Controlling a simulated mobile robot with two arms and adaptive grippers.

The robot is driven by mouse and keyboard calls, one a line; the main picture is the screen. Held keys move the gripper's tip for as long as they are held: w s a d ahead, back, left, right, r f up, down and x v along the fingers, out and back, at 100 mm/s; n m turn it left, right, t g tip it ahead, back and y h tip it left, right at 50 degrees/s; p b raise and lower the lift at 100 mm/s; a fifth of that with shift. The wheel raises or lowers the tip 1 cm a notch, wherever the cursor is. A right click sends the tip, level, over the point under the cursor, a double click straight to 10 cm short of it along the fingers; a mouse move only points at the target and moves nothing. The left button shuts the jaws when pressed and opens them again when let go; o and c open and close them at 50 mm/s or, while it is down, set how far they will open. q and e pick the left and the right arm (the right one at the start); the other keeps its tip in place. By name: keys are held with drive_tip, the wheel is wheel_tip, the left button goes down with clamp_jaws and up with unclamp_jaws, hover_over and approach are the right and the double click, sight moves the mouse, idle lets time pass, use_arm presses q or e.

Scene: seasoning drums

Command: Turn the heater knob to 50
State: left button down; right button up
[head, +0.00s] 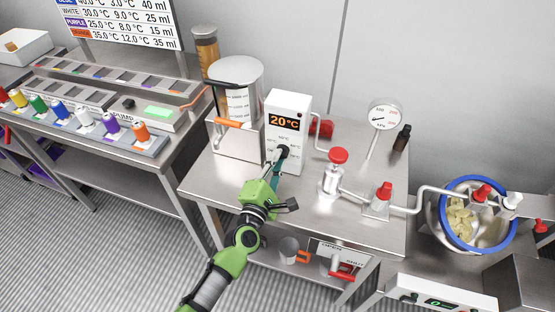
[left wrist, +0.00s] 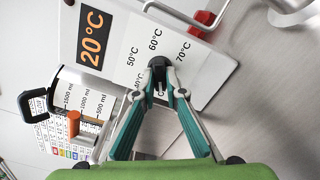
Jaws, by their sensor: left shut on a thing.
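The white heater box (head: 289,118) stands on the steel table, and its orange display reads 20°C. Its black knob (head: 282,152) is on the lower front face. In the left wrist view the knob (left wrist: 158,66) sits below printed marks for 40, 50, 60 and 70°C; which mark it points at is hard to tell. My left gripper (head: 279,165) reaches the knob from the front. In the left wrist view its teal fingers (left wrist: 160,90) are closed around the knob, hiding part of it. My right gripper is not in view.
A clear graduated vessel (head: 237,85) with an orange handle stands left of the heater. A red valve (head: 338,157), piping and a gauge (head: 384,115) are to its right. A blue-rimmed drum (head: 446,218) is at the far right. The table front right of my arm is clear.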

use_arm(q)
drive_tip(key=m+p, duration=0.2)
drive_tip(key=m, duration=0.9)
drive_tip(key=m+p, duration=0.2)
drive_tip(key=m, duration=1)
drive_tip(key=shift+s+d+r, duration=0.1)
drive_tip(key=shift+d+r, duration=0.05)
drive_tip(key=shift+r, duration=0.05)
idle(0.3)
drive_tip(key=c, duration=2.1)
unclamp_jaws()
drive_tip(key=v, duration=1.2)
